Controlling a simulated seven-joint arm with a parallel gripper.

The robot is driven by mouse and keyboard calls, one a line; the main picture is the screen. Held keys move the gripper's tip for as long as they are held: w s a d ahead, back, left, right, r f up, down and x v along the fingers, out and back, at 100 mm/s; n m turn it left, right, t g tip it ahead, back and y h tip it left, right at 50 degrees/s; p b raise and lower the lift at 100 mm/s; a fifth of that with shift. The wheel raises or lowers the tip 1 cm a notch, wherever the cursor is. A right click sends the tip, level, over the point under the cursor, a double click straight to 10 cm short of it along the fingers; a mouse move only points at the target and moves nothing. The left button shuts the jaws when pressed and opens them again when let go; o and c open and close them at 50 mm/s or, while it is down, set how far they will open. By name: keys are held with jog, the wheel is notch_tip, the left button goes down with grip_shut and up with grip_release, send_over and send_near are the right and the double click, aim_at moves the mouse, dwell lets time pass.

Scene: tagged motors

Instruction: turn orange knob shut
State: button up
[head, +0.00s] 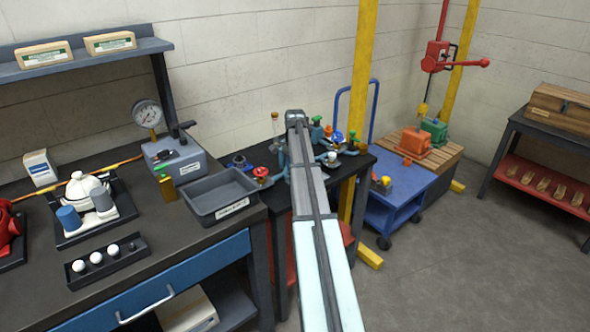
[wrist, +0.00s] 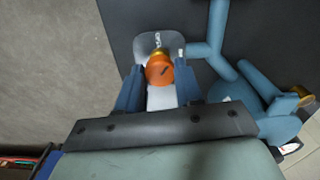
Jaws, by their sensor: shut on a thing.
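The orange knob (wrist: 160,70) is a round cap with a dark mark on its face and a brass-coloured part behind it. It sits in front of a grey labelled plate (wrist: 172,40) in the wrist view. My gripper (wrist: 159,88) has one blue finger on each side of the knob and is shut on it. In the head view my own arm hides the gripper. A small orange-red knob (head: 328,131) shows right of my arm there; I cannot tell if it is the same one.
Blue pipes (wrist: 218,40) run close to the right of my gripper in the wrist view, with a brass fitting (wrist: 301,96). In the head view, a red knob (head: 261,172) and green knob (head: 317,120) stand nearby. A grey tray (head: 218,197) lies left. A yellow post (head: 362,80) rises behind.

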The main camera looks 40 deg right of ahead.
jog(key=m, duration=0.5)
jog(key=shift+m, duration=2.4)
jog(key=o, duration=1)
jog(key=shift+o, duration=0.2)
notch_tip(320, 180, up, 14)
jog(key=shift+f, duration=0.1)
